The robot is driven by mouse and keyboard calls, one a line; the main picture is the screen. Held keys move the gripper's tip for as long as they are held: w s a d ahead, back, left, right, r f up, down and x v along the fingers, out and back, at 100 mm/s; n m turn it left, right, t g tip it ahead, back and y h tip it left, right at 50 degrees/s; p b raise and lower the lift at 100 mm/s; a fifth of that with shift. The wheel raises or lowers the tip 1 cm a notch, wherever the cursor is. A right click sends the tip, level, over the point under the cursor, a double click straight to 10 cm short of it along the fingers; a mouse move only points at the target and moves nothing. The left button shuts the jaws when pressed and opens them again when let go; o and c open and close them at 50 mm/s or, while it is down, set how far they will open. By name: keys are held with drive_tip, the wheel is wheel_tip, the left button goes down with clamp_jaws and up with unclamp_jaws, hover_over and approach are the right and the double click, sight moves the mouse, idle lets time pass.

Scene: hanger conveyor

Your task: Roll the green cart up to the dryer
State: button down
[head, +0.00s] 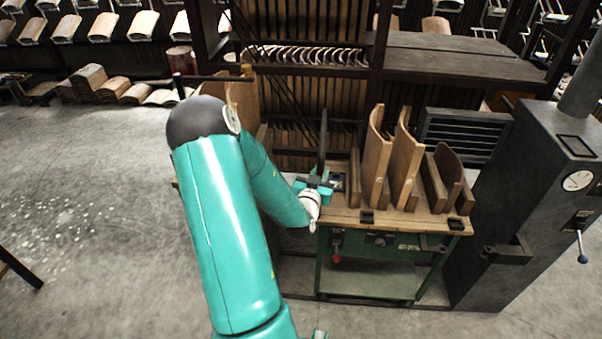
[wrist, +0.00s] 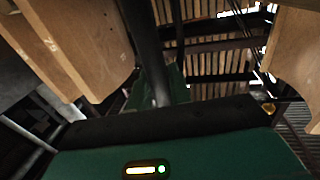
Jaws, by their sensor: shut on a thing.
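The green cart (head: 367,280) stands right of the middle in the head view, with a wooden top and a low shelf. Curved wooden pieces (head: 403,160) stand upright on its top. My arm hides its left part. My gripper (head: 320,180) is over the cart's top, shut on a dark upright bar (head: 322,140). The bar also shows in the wrist view (wrist: 143,45), rising from the jaws. The dryer appears to be the dark grey machine (head: 500,225) with a dial and a blue-tipped lever. It stands close to the cart's right end; I cannot tell whether they touch.
A dark rack (head: 375,80) with a table-like shelf (head: 455,62) stands behind the cart. A louvred dark unit (head: 465,132) is behind its right end. Wooden pieces (head: 90,80) line the back left. The concrete floor (head: 90,210) at left is mostly open.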

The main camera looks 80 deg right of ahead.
drive_tip(key=s+d, duration=0.2)
drive_tip(key=s, duration=1.3)
drive_tip(key=shift+s+d, duration=0.25)
drive_tip(key=shift+s, duration=0.15)
drive_tip(key=shift+s+r, duration=0.1)
drive_tip(key=shift+s, duration=0.15)
drive_tip(key=c, duration=1.3)
unclamp_jaws()
drive_tip(key=shift+s+d, duration=0.15)
drive_tip(key=shift+c, duration=0.2)
drive_tip(key=shift+w, duration=0.2)
drive_tip(key=shift+w, duration=0.15)
drive_tip(key=shift+a, duration=0.2)
